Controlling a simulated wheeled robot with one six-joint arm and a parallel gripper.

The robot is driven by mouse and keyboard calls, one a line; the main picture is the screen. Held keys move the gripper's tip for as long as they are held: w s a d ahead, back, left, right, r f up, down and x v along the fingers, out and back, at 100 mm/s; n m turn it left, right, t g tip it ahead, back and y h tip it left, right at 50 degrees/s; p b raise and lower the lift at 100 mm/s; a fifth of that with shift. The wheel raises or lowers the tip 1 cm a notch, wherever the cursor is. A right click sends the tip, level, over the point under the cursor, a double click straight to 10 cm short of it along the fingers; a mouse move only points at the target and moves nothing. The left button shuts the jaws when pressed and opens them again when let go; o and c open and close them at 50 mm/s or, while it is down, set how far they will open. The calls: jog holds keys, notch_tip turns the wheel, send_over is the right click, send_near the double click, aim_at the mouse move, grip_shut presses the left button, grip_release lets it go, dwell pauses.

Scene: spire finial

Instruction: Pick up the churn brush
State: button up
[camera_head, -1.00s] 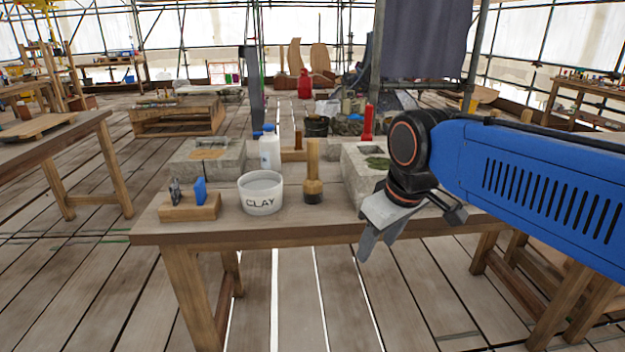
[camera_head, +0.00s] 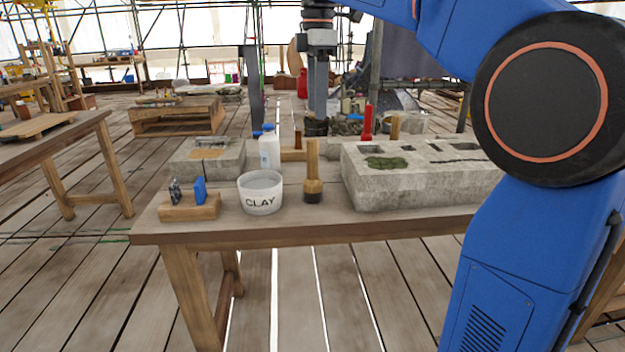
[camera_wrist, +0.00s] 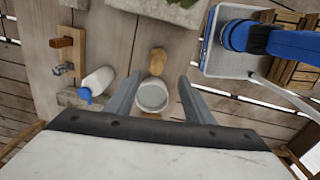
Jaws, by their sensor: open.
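The churn brush, as I take it, is the upright wooden-handled piece with a dark lower end (camera_head: 312,180). It stands on the table (camera_head: 190,237) between the clay bucket (camera_head: 261,193) and the large stone block (camera_head: 400,180). My gripper (camera_head: 318,112) points down in the head view, open and empty, higher than the brush. In the wrist view the brush's wooden top (camera_wrist: 157,62) shows between the fingertips of my gripper (camera_wrist: 160,76), with the bucket (camera_wrist: 152,97) just below it. The brush's lower end is hidden there.
A white bottle with a blue cap (camera_head: 269,150) stands behind the bucket. A small wooden holder (camera_head: 189,207) is at the front left. A smaller stone block (camera_head: 208,155) and a red bottle (camera_head: 367,122) stand farther back. The table's front left has some bare room.

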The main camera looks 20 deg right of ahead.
jog(key=shift+w+a+r+n, duration=0.2)
jog(key=shift+w+r+n, duration=0.2)
jog(key=shift+w, duration=0.25)
send_near(313, 167)
jog(key=f, duration=0.1)
jog(key=w+f, duration=0.1)
jog(key=f, duration=0.1)
jog(key=w+f, duration=0.1)
jog(key=f, duration=0.1)
jog(key=shift+d+f, duration=0.2)
jog(key=shift+d, duration=0.05)
jog(key=shift+s+f, duration=0.2)
jog(key=shift+f, duration=2.4)
grip_shut()
